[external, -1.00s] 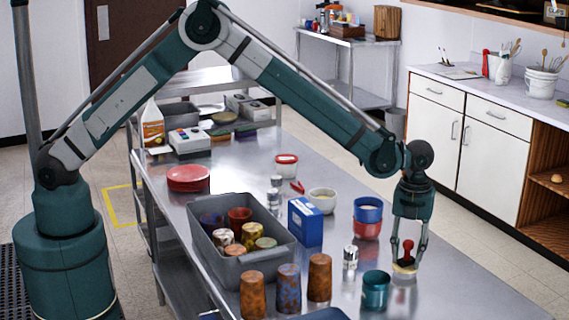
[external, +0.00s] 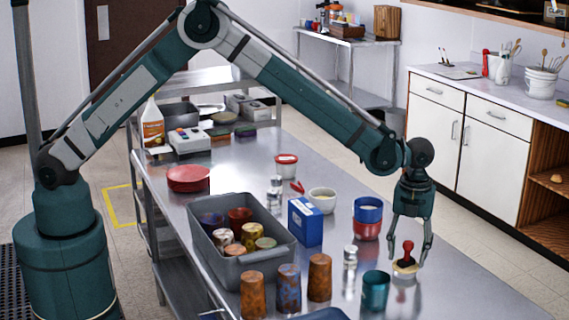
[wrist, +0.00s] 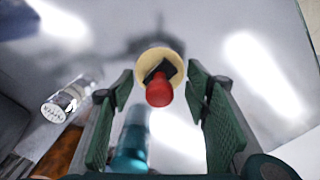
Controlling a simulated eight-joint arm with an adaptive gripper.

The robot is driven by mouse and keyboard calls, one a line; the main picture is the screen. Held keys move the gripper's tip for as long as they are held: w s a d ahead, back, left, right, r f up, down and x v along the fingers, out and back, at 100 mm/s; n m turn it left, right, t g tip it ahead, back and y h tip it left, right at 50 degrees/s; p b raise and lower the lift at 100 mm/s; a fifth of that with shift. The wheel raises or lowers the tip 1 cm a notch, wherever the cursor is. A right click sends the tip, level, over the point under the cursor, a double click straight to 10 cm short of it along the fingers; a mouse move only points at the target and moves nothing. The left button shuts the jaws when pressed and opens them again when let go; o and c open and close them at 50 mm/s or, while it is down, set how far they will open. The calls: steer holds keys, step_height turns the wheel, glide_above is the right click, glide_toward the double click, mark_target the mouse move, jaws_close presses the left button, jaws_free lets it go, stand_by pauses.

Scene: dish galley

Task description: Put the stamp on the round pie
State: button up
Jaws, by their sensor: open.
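The stamp (external: 407,250) has a red knob handle and a dark base. It stands upright on the round pie (external: 399,270), a small pale yellow disc on the steel table. In the wrist view the stamp's red knob (wrist: 159,90) shows in front of the pie (wrist: 149,58), with the dark base over the pie's surface. My gripper (external: 409,262) is above the pie with its fingers spread on both sides of the stamp. In the wrist view the fingers (wrist: 162,112) are apart, with a gap on each side of the knob.
A teal cup (external: 375,291) and a small shaker (external: 350,257) stand close by on the left. Stacked blue and red bowls (external: 367,230) are behind. Rusty tumblers (external: 319,278) and a grey bin (external: 235,270) stand farther left. The table right of the pie is clear.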

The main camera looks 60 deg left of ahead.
mark_target(408, 242)
step_height(408, 242, up, 11)
steer(key=shift+r, duration=0.2)
stand_by(0.3)
stand_by(0.6)
steer(key=shift+a+r, duration=0.15)
steer(key=s+a+r+n+t, duration=0.1)
steer(key=s+a+r+n, duration=0.3)
steer(key=s+a+r, duration=0.4)
steer(key=s+a+r+n+t, duration=0.1)
steer(key=s+a+r+n, duration=0.35)
steer(key=a+r, duration=0.4)
steer(key=s+a+r+n+t, duration=0.1)
steer(key=s+a+r+n, duration=0.4)
steer(key=a, duration=0.5)
steer(key=s+a+f+n+t, duration=0.2)
steer(key=s+a+n, duration=0.5)
steer(key=s, duration=0.8)
steer(key=s+a+f+n+t, duration=0.1)
steer(key=s+a+n+t, duration=0.1)
steer(key=s+a+n, duration=0.4)
steer(key=s+a, duration=0.5)
steer(key=s, duration=0.3)
steer(key=shift+s+a+f+n, duration=0.15)
steer(key=shift+s+f+n, duration=0.2)
steer(key=shift+f, duration=0.05)
